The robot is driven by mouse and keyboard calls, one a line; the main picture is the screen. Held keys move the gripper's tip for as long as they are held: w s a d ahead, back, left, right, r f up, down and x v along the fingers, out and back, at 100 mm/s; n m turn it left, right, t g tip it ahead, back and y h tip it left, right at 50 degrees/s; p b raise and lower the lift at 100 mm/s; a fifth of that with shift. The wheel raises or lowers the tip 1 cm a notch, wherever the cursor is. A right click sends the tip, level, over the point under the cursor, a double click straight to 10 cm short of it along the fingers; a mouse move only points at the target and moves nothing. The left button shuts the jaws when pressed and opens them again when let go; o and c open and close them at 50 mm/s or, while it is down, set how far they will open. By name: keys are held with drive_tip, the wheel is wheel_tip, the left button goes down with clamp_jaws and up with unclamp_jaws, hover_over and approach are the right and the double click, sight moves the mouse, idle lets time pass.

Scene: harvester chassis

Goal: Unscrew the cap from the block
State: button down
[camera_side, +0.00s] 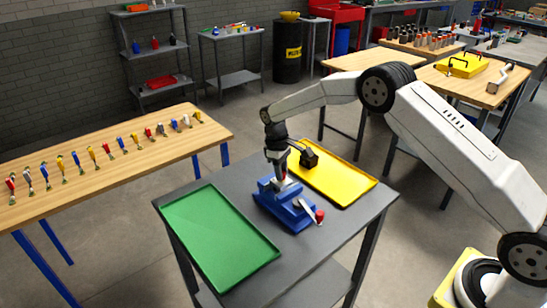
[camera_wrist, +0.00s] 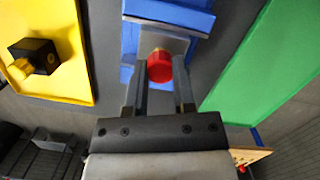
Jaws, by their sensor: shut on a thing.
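A round red cap (camera_wrist: 160,68) sits between the two fingers of my gripper (camera_wrist: 161,82) in the wrist view. The fingers are closed on its sides. Behind it is a grey block (camera_wrist: 178,42), between blue parts of a vise (camera_wrist: 165,12). In the side view the blue vise (camera_side: 283,209) stands on the grey table, and my gripper (camera_side: 281,178) points down over it. The cap and block are mostly hidden there by the fingers and the vise. I cannot tell how far the cap is screwed on.
A green tray (camera_side: 217,240) lies left of the vise and a yellow tray (camera_side: 345,182) lies right behind it. A black box with a yellow part (camera_wrist: 38,57) is at the yellow tray in the wrist view. The vise's red-ended handle (camera_side: 319,216) sticks out in front.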

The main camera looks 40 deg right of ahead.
drive_tip(key=n, duration=0.4)
drive_tip(key=shift+n+t+h, duration=0.3)
drive_tip(key=shift+n, duration=0.1)
drive_tip(key=n, duration=0.5)
drive_tip(key=shift+a+t, duration=0.1)
drive_tip(key=shift+t, duration=0.2)
drive_tip(key=c, duration=0.7)
unclamp_jaws()
drive_tip(key=shift+o, duration=0.2)
